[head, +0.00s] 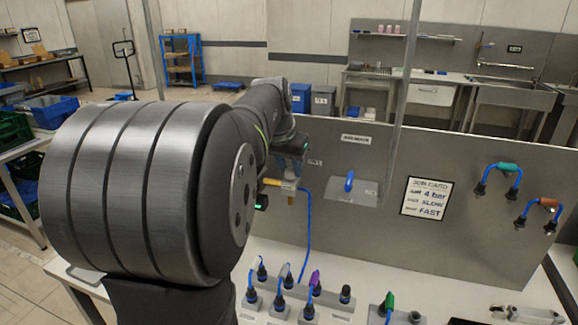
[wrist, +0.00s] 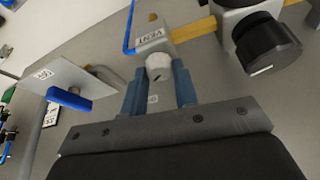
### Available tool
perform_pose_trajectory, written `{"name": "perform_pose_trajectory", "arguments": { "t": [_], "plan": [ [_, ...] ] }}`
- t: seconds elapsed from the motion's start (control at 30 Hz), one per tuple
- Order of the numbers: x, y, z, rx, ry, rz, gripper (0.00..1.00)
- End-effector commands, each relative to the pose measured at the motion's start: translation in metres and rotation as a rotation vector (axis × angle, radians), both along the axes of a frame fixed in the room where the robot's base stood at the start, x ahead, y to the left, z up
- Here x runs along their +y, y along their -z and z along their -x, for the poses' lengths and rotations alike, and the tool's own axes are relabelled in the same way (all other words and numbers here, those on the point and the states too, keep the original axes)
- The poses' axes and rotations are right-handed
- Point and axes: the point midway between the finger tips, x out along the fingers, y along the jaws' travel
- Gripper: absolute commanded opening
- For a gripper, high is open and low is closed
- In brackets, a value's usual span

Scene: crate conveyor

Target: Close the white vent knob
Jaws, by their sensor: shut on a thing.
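The white vent knob (wrist: 159,68) sits at the end of a grey block marked "VENT" (wrist: 152,38) in the wrist view. My gripper (wrist: 159,82) has its two blue fingers on either side of the knob and is shut on it. A dark mark shows on the knob's face. In the head view my arm hides the knob and most of the gripper.
A black round knob (wrist: 268,46) is close on the right in the wrist view. A plate with a blue lever (wrist: 69,99) is on the left; the lever also shows in the head view (head: 349,181). A job card (head: 427,197) hangs on the grey panel (head: 300,215). Blue-ended hoses stand below.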

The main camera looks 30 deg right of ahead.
Motion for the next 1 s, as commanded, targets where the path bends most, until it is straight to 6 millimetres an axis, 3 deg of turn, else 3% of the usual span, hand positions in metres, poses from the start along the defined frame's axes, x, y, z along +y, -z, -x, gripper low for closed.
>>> {"name": "perform_pose_trajectory", "arguments": {
  "t": [0.6, 1.0],
  "plan": [
    [-0.0035, -0.0003, 0.0027, -0.001, -0.576, -0.001, 0.04],
    [-0.0047, -0.0001, 0.0027, 0.0, -0.858, -0.001, 0.04]
  ]
}}
